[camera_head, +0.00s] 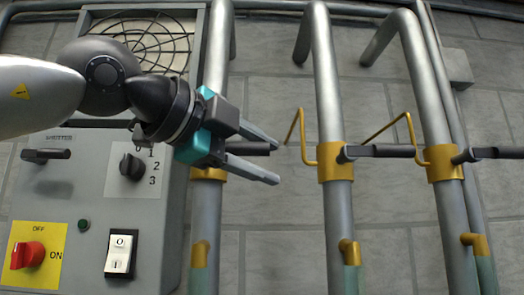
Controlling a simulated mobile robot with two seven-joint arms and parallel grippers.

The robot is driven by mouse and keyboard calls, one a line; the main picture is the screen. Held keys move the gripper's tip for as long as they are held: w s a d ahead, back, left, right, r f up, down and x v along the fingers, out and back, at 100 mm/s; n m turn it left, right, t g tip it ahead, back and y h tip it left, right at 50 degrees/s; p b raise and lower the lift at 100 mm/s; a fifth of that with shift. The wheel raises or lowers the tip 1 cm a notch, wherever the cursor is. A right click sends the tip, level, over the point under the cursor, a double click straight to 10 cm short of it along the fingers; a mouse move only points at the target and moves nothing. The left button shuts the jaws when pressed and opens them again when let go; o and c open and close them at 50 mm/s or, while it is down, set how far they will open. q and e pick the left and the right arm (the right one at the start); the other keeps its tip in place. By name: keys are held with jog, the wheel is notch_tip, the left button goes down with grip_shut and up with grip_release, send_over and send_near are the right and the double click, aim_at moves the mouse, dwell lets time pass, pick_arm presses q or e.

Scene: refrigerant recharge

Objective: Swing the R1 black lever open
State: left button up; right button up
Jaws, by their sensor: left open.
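Three vertical grey pipes carry brass valve collars with black levers. No R1 label is readable on any of them. The left black lever (250,148) points right from the left pipe, partly hidden by my left gripper. The middle black lever (380,151) and the right black lever (498,153) also point right, roughly level. My left gripper (276,162) is open, and its fingers point right, above and below the left lever in the picture. I cannot tell whether they touch it. My right gripper is out of view.
A grey control box (86,180) stands at the left with a red rotary switch (28,255), a black dial (131,167) and a white rocker switch (121,253). Thin bent brass tubes (301,135) stand near the pipes. Grey tiled wall shows between the pipes.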

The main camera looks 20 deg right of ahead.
pick_arm(q)
jog(key=shift+c, duration=0.2)
grip_shut()
dwell(1.1)
